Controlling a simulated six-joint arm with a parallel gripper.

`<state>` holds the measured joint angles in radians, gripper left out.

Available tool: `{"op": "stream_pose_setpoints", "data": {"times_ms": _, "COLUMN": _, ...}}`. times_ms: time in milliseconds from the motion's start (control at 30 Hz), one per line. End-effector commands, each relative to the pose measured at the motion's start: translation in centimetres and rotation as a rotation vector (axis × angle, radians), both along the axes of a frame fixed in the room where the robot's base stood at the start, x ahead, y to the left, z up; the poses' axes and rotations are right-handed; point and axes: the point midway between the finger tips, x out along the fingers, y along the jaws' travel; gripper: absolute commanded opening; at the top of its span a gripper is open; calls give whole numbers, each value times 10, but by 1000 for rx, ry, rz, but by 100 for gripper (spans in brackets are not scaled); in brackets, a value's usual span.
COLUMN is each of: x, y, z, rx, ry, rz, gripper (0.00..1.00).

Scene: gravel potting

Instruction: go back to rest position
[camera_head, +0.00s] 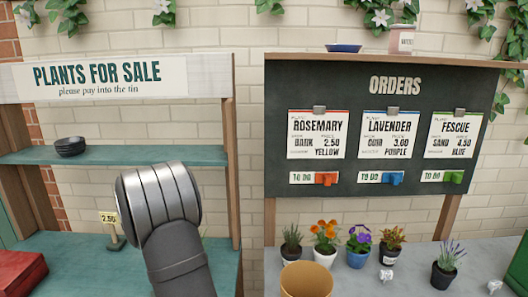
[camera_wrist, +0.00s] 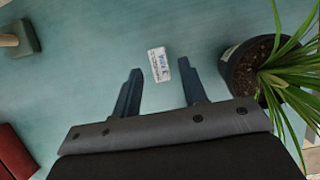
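My gripper (camera_wrist: 160,88) is open in the wrist view, its two dark fingers apart with nothing held between them. It points down over a teal shelf surface (camera_wrist: 90,60). A small white printed label (camera_wrist: 158,65) lies just beyond the fingertips, in line with the gap; its print is too small to read surely. A dark pot (camera_wrist: 248,65) with a spiky green plant (camera_wrist: 290,75) stands right of the fingers, apart from them. In the head view my arm reaches in front of the sale stand, and my gripper is hidden.
The sale stand has a teal upper shelf (camera_head: 150,156) with stacked dark saucers (camera_head: 70,146). A price tag stand (camera_head: 112,230) and red box (camera_head: 22,272) are on its lower surface. Several potted plants and a tan pot (camera_head: 306,280) stand below the orders board (camera_head: 380,120).

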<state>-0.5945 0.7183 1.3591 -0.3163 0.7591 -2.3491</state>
Motion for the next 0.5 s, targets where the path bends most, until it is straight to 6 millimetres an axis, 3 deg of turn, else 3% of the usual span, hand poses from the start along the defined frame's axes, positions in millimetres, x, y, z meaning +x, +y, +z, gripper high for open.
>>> {"op": "stream_pose_setpoints", "data": {"times_ms": 267, "x": 20, "y": 0, "z": -52, "rx": -1, "ry": 3, "rz": 0, "gripper": 39}}
{"op": "stream_pose_setpoints", "data": {"times_ms": 500, "x": 21, "y": 1, "z": -3, "rx": 3, "ry": -4, "rz": 0, "gripper": 39}}
